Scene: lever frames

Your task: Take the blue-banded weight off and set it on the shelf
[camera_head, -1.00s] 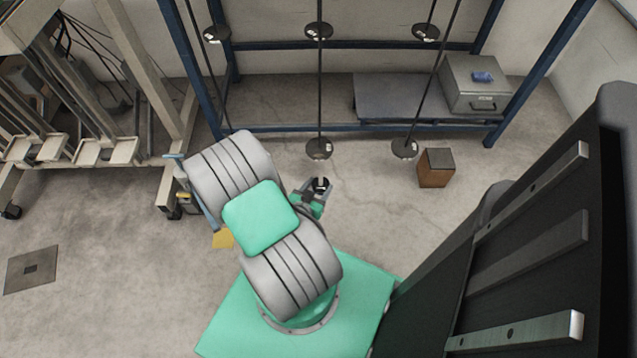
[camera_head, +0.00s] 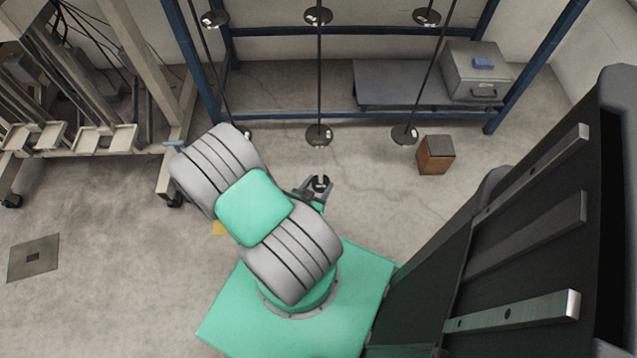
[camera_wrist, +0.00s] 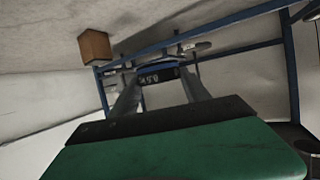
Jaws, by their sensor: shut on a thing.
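My gripper (camera_head: 318,186) shows in the head view just right of my grey and green arm, over the floor and in front of the blue frame. In the wrist view its two fingers (camera_wrist: 160,92) are shut on a small dark weight (camera_wrist: 158,75) with a blue band and pale printed figures. The weight is held clear of other things, as far as I can see. In the head view it is too small to make out. A low dark grey shelf (camera_head: 385,88) stands inside the frame at the back right.
Several dark discs hang on thin rods, including one at lower middle (camera_head: 319,135) and one at lower right (camera_head: 404,134). A brown block (camera_head: 436,155) stands on the floor. The shelf's left part is bare.

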